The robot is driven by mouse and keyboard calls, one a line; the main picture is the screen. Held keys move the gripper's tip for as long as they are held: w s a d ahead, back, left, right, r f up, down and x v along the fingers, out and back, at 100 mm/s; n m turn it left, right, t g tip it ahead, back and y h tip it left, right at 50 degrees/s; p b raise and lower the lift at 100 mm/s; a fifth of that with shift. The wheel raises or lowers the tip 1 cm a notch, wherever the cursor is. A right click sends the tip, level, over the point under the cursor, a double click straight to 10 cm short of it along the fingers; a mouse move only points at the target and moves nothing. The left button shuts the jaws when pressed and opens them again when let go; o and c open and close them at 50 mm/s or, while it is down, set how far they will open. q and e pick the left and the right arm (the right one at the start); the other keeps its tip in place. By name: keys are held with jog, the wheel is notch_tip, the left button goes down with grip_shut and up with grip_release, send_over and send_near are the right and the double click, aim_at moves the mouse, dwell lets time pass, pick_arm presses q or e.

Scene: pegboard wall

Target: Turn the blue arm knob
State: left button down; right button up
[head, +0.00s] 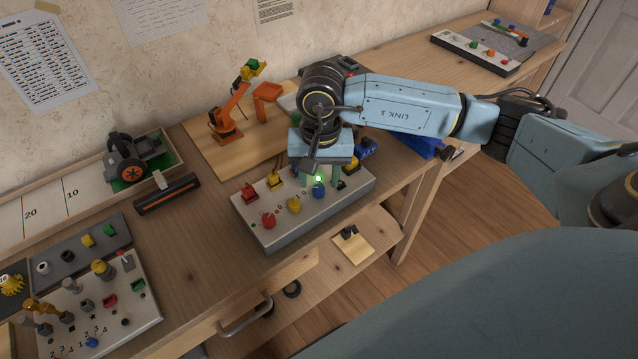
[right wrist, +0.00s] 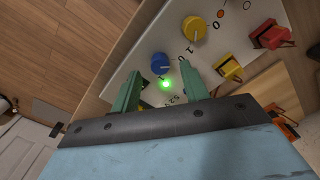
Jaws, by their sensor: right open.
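The blue knob (head: 318,191) is the rightmost of three round knobs on the front of a pale sloped control box (head: 335,205). It also shows in the right wrist view (right wrist: 160,65). My right gripper (head: 320,180) points down over the box, and its green fingers are open and empty. In the right wrist view the fingers (right wrist: 161,70) stand apart on either side of the blue knob, which lies near their tips; I cannot tell whether they touch it. A lit green spot (right wrist: 165,84) shows between the fingers. My left gripper is not in view.
A yellow knob (head: 294,205) and a red knob (head: 268,221) sit left of the blue one. Red and yellow raised parts (head: 273,180) stand behind them. An orange model arm (head: 228,120) stands behind the box.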

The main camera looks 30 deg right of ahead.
aim_at(319, 191)
jog(key=shift+f, duration=1.15)
grip_shut()
